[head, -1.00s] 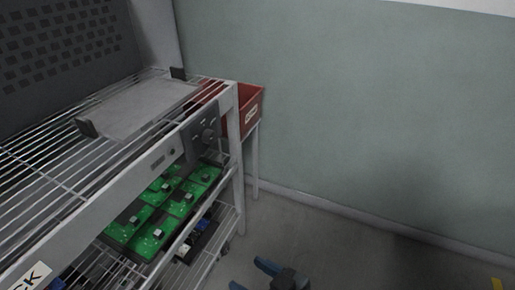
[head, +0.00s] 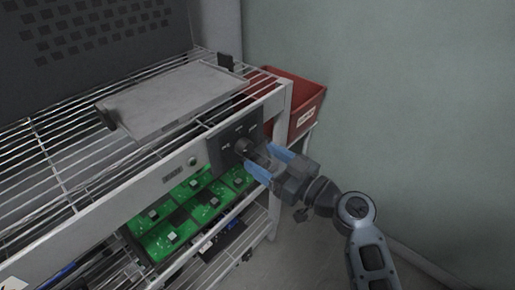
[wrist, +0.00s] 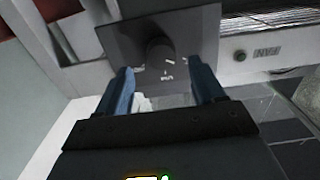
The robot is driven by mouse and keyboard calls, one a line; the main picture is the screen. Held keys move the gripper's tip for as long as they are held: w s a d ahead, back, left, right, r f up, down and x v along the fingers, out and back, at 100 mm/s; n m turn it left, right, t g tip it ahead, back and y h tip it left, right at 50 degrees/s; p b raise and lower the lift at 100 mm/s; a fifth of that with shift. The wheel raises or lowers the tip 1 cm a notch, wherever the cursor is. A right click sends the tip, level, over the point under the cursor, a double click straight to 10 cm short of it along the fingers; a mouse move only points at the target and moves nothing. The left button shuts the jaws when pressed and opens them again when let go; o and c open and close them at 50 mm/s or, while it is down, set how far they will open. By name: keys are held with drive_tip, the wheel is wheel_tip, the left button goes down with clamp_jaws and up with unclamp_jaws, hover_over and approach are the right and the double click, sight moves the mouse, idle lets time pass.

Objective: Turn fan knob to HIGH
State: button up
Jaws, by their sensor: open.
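The fan knob (head: 245,147) is a dark round knob on a dark square panel (head: 223,151) on the front rail of the rack. In the wrist view the knob (wrist: 159,52) sits on its panel (wrist: 115,40), just beyond and between my fingertips. The small marks around it are too blurred to read, so its setting cannot be told. My gripper (head: 264,162) has blue fingers, is open, and points at the knob from the right. In the wrist view my gripper (wrist: 160,80) is empty, with one finger to each side of the knob and apart from it.
A grey tray (head: 170,105) lies on the rack's top wire shelf (head: 60,165). Green circuit boards (head: 165,240) lie on the shelf below. A round button (head: 192,161) is left of the panel. A red bin (head: 305,100) stands behind the rack's right end, near the wall (head: 400,100).

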sight(248, 150)
drive_tip(key=shift+x, duration=1.95)
drive_tip(key=shift+s, duration=0.1)
drive_tip(key=shift+c, duration=0.4)
drive_tip(key=shift+a, duration=0.1)
drive_tip(key=c, duration=1)
